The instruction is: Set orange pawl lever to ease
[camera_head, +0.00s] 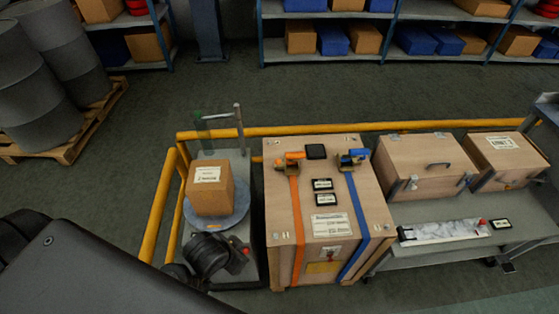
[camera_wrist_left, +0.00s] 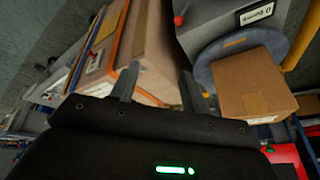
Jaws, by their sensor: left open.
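The orange pawl lever (camera_head: 294,156) sits on a brass-coloured ratchet at the far end of the orange strap (camera_head: 297,210), on top of a wooden crate (camera_head: 279,232). It lies roughly level, pointing right; its exact setting is too small to read. My left gripper (camera_wrist_left: 157,90) is open and empty in the left wrist view, its two fingers spread, with the crate and an orange strap beyond them. The lever is not clear in that view. In the head view my left arm comes in at lower left, and its fingertips cannot be made out. My right gripper is not in view.
A blue lever (camera_head: 353,157) and blue strap (camera_head: 352,205) are right of the orange ones. A cardboard box (camera_head: 210,188) stands on a blue turntable (camera_head: 235,219) left of the crate. Yellow rails (camera_head: 300,130) run behind and left. A bench (camera_head: 460,247) with wooden cases is right.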

